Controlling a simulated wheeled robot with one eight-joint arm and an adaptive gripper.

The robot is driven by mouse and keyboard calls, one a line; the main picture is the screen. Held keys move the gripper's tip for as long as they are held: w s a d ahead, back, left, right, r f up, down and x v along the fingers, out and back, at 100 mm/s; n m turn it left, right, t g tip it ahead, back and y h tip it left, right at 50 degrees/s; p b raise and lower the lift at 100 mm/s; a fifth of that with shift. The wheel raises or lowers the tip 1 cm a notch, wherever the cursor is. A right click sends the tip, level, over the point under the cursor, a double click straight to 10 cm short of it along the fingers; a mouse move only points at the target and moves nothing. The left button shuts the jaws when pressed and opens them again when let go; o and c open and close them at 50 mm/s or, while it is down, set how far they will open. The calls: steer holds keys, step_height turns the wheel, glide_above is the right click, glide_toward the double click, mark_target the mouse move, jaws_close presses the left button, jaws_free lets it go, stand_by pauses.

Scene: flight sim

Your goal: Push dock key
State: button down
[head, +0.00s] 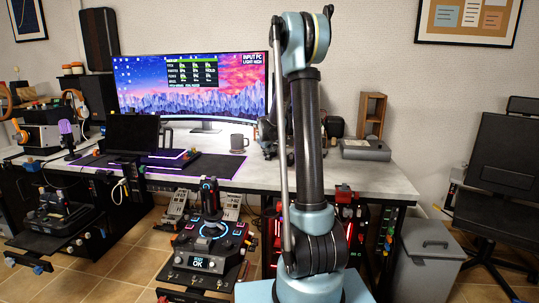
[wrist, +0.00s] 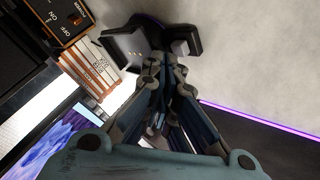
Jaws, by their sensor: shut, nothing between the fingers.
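In the wrist view, a small dark stand-like device (wrist: 130,50) lies just beyond my gripper (wrist: 162,58). A grey square part (wrist: 180,47) shows at its right side. I cannot tell for sure which part is the dock key. My gripper's fingers are together and hold nothing. Their tips are very close to the dark device and overlap it in the picture; I cannot tell whether they touch. In the head view my arm hides most of that part of the desk, and the fingertips cannot be made out.
The desk (head: 375,175) carries a wide monitor (head: 190,85), a mug (head: 238,143) and a grey box (head: 365,150). In the wrist view, an ON/OFF switch box (wrist: 65,22) and an orange-and-white stack (wrist: 90,70) stand left of my gripper.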

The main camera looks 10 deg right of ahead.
steer(key=shift+f, duration=0.4)
stand_by(0.4)
steer(key=shift+r, duration=0.95)
steer(key=shift+r, duration=3)
steer(key=shift+s, duration=0.1)
